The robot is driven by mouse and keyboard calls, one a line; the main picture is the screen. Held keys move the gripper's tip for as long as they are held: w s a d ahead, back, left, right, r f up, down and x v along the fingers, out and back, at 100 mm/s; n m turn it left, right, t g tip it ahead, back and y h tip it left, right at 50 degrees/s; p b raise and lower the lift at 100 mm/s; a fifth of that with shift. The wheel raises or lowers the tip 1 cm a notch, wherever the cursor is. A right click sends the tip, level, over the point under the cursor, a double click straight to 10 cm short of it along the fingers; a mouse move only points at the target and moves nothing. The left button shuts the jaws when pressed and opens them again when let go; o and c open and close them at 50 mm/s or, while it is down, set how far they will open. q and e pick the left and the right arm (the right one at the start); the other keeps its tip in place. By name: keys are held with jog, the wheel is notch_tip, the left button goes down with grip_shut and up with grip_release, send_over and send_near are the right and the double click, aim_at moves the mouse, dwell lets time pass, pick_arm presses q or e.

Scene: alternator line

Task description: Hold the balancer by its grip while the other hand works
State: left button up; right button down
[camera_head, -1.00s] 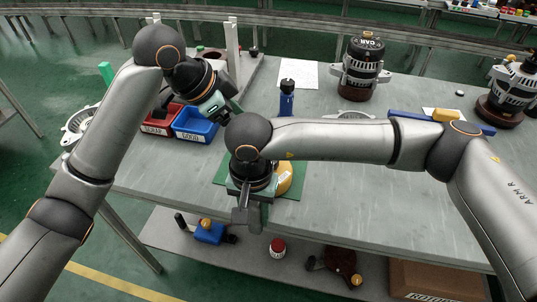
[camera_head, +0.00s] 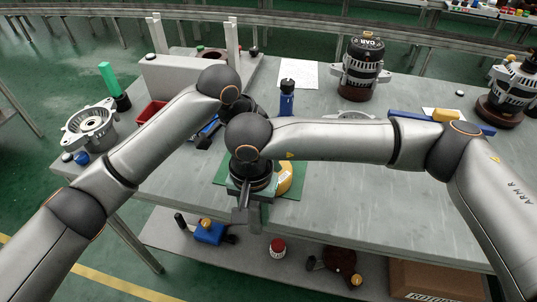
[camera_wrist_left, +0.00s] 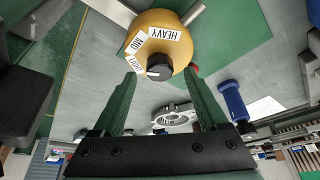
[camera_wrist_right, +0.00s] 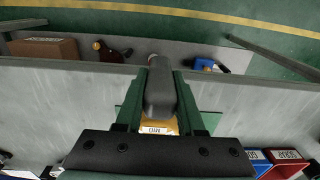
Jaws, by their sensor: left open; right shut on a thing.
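The balancer (camera_head: 284,177) is a yellow round body on a green mat (camera_head: 221,172), partly hidden by my right wrist in the head view. In the left wrist view the balancer (camera_wrist_left: 168,28) shows white labels, HEAVY and MID among them, and a black knob (camera_wrist_left: 160,66). My right gripper (camera_head: 245,208) is shut on the balancer's dark grey grip (camera_wrist_right: 160,92), between its green fingers in the right wrist view. My left gripper (camera_wrist_left: 160,78) is open and empty, its fingers pointing toward the knob, one on each side of it in the picture. In the head view it is mostly hidden.
A blue bottle-like tool (camera_head: 287,103) stands behind the balancer. A red bin (camera_head: 152,112) and a metal housing (camera_head: 90,128) are at the left. An alternator (camera_head: 361,68) stands at the back, and a blue bar (camera_head: 405,114) lies at the right. The table's front right is clear.

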pick_arm(q)
jog(key=shift+x, duration=0.95)
jog(key=shift+c, duration=0.2)
jog(key=shift+r, duration=0.1)
grip_shut()
